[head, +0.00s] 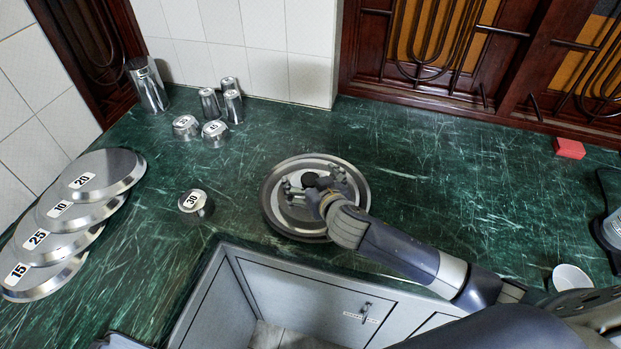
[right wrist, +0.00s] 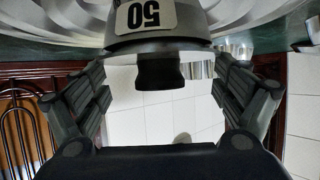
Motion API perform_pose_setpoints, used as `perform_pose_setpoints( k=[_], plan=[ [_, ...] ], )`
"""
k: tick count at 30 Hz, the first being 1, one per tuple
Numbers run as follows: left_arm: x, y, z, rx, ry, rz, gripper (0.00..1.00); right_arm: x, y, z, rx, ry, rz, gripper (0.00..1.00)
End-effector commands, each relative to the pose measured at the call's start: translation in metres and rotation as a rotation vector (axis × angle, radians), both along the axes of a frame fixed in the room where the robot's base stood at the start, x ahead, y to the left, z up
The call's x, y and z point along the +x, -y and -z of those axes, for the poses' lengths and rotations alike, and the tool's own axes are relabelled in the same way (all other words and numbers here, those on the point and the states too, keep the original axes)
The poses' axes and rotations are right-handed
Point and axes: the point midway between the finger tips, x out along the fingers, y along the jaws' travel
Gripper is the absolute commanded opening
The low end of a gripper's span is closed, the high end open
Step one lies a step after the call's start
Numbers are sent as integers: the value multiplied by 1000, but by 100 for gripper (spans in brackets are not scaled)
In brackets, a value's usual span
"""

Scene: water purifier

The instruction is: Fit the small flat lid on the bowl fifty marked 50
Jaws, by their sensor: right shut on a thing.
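My right gripper (head: 314,183) is over a round ringed metal piece (head: 275,215) on the green counter. Its fingers are set apart. In the right wrist view, a grey metal piece with a white label marked 50 (right wrist: 148,17) is between the fingertips, and a dark knob (right wrist: 161,72) projects from it. The gripper is shut on this piece. I cannot tell whether it is the lid, the bowl or both together. The same dark knob (head: 310,179) shows between the fingers in the head view. My left gripper is not in view.
Several overlapping flat metal lids with number labels (head: 98,168) lie at the left. A small metal piece marked 30 (head: 195,202) stands near the sink edge. Metal cups (head: 149,88) stand at the back left. A red block (head: 569,148) is at the right. The counter's right middle is clear.

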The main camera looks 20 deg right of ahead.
Motion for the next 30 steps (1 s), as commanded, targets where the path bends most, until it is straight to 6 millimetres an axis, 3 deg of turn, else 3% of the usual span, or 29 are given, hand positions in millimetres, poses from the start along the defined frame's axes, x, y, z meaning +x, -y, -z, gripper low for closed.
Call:
perform_pose_setpoints(
  k=[11, 12, 13, 26, 30],
  plan=[
    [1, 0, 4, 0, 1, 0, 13, 0, 0, 5, 0, 1, 1, 67],
    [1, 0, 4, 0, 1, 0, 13, 0, 0, 5, 0, 1, 1, 93],
    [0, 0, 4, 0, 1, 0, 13, 0, 0, 5, 0, 1, 1, 100],
    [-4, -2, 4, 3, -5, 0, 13, -1, 0, 5, 0, 0, 0, 100],
    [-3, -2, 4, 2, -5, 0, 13, -9, 0, 2, 1, -1, 0, 100]
  ],
)
